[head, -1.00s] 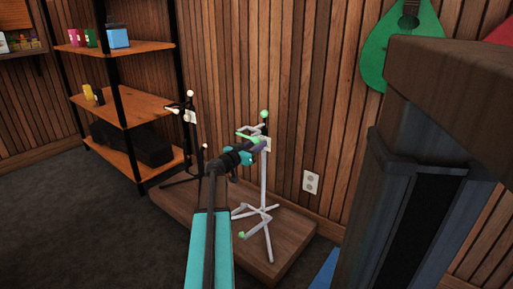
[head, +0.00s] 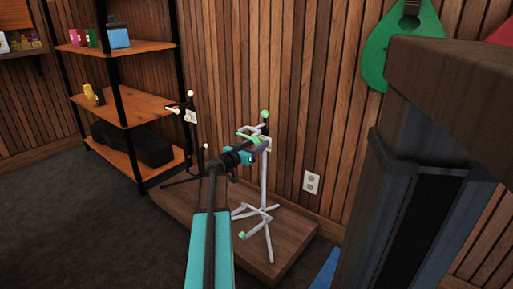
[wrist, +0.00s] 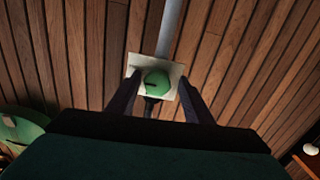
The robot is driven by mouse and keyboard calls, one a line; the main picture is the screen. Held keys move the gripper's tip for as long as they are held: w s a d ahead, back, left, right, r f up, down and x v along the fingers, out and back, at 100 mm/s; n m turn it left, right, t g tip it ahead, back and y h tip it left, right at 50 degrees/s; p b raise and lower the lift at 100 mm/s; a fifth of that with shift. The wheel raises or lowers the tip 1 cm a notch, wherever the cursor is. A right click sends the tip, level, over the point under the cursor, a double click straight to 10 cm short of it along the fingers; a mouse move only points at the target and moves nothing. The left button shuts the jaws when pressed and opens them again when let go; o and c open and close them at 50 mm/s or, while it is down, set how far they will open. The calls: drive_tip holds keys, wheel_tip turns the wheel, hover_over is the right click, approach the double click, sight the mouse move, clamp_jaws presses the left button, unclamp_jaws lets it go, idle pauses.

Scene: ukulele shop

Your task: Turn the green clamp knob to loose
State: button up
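The green clamp knob (wrist: 157,84) is round, with a dark line on its face, and sits in front of a pale square plate (wrist: 134,67) in the wrist view. My gripper (wrist: 159,79) is open, with one dark finger on each side of the knob and a small gap visible at each side. In the head view my gripper (head: 258,150) is at the upper part of a white stand (head: 264,186) with green tips. The knob cannot be made out there behind my gripper.
The stand is on a low wooden platform (head: 293,236) beside a second, dark stand (head: 191,116) with white tips. A shelf unit (head: 127,109) is at the left. A dark post with a wooden top (head: 440,75) fills the right. A green instrument (head: 403,42) hangs on the slatted wall.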

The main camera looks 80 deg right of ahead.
drive_tip(key=shift+s+a, duration=0.1)
drive_tip(key=shift+a, duration=0.05)
drive_tip(key=shift+a, duration=0.15)
drive_tip(key=p+v, duration=0.3)
drive_tip(key=v, duration=1)
drive_tip(key=shift+w, duration=0.25)
drive_tip(key=shift+a+p, duration=0.1)
drive_tip(key=shift+p, duration=0.2)
